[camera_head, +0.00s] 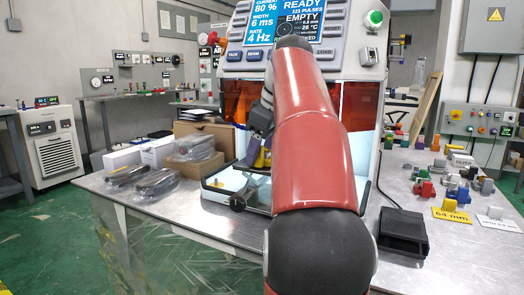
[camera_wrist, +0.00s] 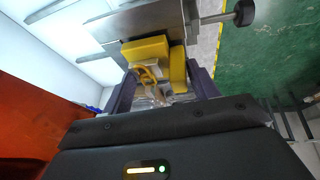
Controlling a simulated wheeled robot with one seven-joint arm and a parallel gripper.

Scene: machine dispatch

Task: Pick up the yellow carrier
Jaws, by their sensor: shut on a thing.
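The yellow carrier (camera_wrist: 147,50) sits between the two dark purple fingers of my gripper (camera_wrist: 161,82) in the wrist view. The fingers are shut on it. The carrier is right against a grey metal clamp block (camera_wrist: 165,18) with a black knob (camera_wrist: 243,12); I cannot tell whether they touch. In the head view my gripper (camera_head: 258,152) is at the machine's opening, largely hidden behind my red arm. Only a small yellow patch of the carrier (camera_head: 262,159) shows there. The knob (camera_head: 237,203) shows at the front of the white-lit tray (camera_head: 215,187).
The machine (camera_head: 340,40) has an orange window and a display reading READY and EMPTY. Boxes (camera_head: 195,145) and wrapped parts (camera_head: 155,184) lie left. A black pedal (camera_head: 403,232), small coloured parts and a 64 mm label (camera_head: 452,215) are right. The table's front left is clear.

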